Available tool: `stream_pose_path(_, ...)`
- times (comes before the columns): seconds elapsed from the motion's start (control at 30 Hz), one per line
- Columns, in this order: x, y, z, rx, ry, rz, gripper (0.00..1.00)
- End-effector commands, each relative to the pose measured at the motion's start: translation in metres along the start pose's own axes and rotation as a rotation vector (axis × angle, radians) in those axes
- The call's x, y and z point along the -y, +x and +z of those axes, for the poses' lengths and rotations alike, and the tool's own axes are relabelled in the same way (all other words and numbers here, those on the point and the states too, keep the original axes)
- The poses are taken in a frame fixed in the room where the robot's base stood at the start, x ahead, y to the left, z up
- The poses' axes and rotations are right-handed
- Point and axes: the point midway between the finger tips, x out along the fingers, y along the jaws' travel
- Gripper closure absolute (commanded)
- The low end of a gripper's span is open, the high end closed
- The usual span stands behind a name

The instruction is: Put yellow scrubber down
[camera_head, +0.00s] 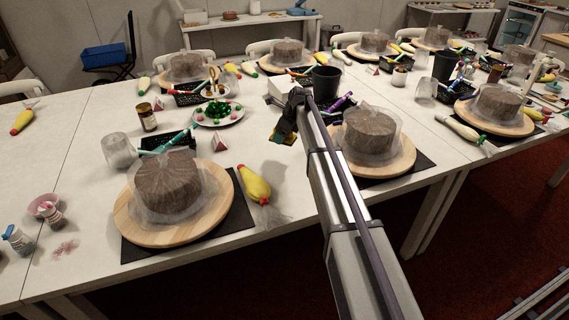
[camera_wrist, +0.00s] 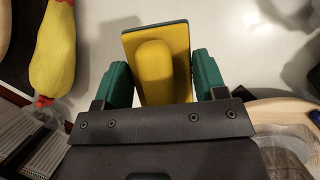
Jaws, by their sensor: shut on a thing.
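My gripper (camera_head: 285,132) reaches out over the white table, between two cake turntables. In the wrist view my gripper (camera_wrist: 158,85) has its two green fingers on either side of the yellow scrubber (camera_wrist: 155,70) and is shut on it. The scrubber is a yellow block with a dark green edge. In the head view the yellow scrubber (camera_head: 284,138) shows only as a small patch below the gripper. The white tabletop shows beyond it in the wrist view; I cannot tell whether the scrubber touches the table.
A cake on a wooden turntable (camera_head: 226,217) stands to the left, another turntable (camera_head: 404,160) to the right. A yellow piping bag (camera_head: 254,184) lies near the left turntable; a yellow bag (camera_wrist: 52,55) shows at the wrist view's left. A black bin (camera_head: 326,82) stands behind. Clear tabletop (camera_head: 270,160) lies between.

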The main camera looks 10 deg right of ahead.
Motion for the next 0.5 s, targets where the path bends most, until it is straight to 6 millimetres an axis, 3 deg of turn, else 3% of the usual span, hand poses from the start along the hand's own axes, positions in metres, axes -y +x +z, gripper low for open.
stream_pose_path(0.03, 0.000, 0.022, -0.009, 0.000, 0.000, 0.000, 0.54)
stream_pose_path(0.13, 0.000, 0.045, -0.019, 0.000, 0.000, 0.000, 0.54)
stream_pose_path(0.33, 0.000, 0.051, -0.021, 0.000, -0.001, 0.000, 0.54)
stream_pose_path(0.5, 0.000, 0.083, -0.034, 0.000, -0.001, 0.000, 0.54)
